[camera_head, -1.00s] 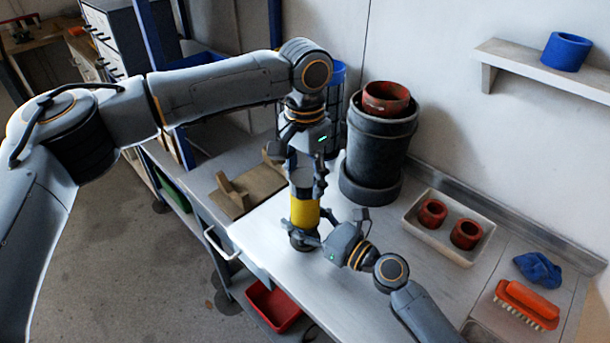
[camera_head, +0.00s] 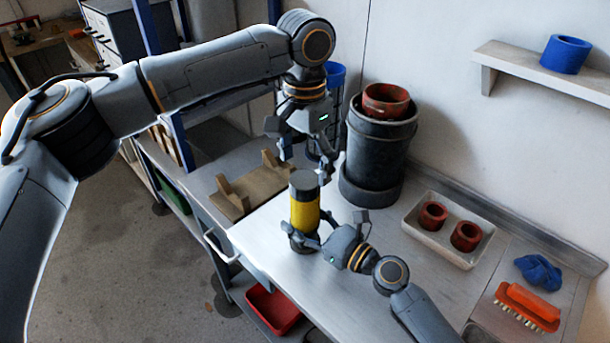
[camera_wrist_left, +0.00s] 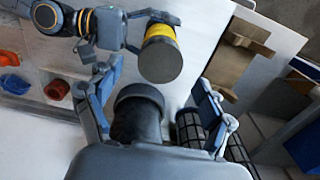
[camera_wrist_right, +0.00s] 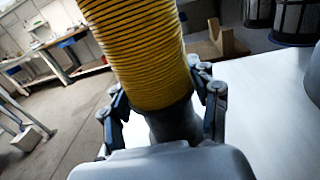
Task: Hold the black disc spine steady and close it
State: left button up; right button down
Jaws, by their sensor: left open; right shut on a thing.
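The disc spine stands upright on the bench: a yellow ribbed stack (camera_head: 304,215) with a dark grey round top (camera_head: 303,181) and a black lower end. My right gripper (camera_head: 312,236) is shut on the lower end, below the yellow part. In the right wrist view the yellow stack (camera_wrist_right: 150,60) rises from between its fingers. My left gripper (camera_head: 306,158) is open and empty, above the top and apart from it. In the left wrist view the flat round top (camera_wrist_left: 160,62) faces the camera, beyond the open fingers. The lower end is partly hidden by my right fingers.
A dark barrel (camera_head: 372,155) with a red ring (camera_head: 386,98) on it stands behind. A wooden cradle (camera_head: 250,188) lies to the left. A tray (camera_head: 432,247) with two red rings, a blue cloth (camera_head: 538,272) and an orange brush (camera_head: 528,306) are at right.

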pick_arm(q)
notch_tip(320, 180, up, 8)
jog(key=shift+f, duration=0.15)
pick_arm(e)
jog(key=shift+c, duration=1.4)
grip_release()
jog(key=v, duration=1.2)
